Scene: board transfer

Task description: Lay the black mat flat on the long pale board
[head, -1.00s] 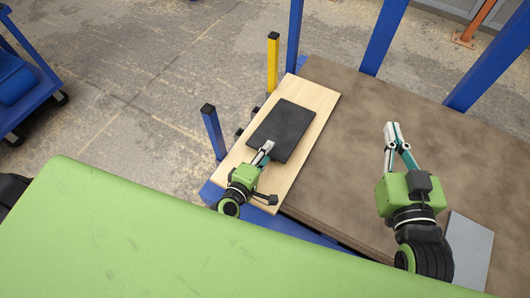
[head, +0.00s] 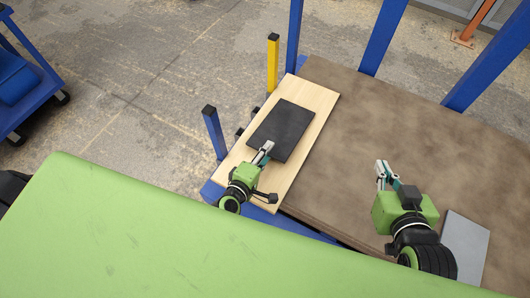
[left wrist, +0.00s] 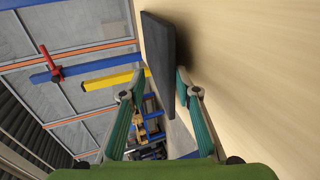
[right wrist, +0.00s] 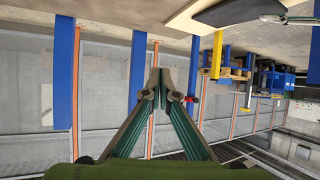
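The black mat (head: 282,128) lies over the upper middle of the long pale board (head: 308,98). In the left wrist view the mat (left wrist: 158,50) is seen nearly edge-on, with a dark shadow between it and the board (left wrist: 240,60). My left gripper (head: 267,148) is at the mat's near edge. In the left wrist view its fingers (left wrist: 162,82) are apart, one on each side of that edge; a small gap shows on the left side. Whether the mat fully touches the board is unclear. My right gripper (head: 382,167) is shut and empty above the brown table.
The board lies at the left end of the brown table (head: 350,130). A grey plate (head: 466,245) is at the table's right, near my right arm. Blue posts (head: 383,38) stand along the far edge, with a yellow post (head: 273,62) behind the board. The table's middle is clear.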

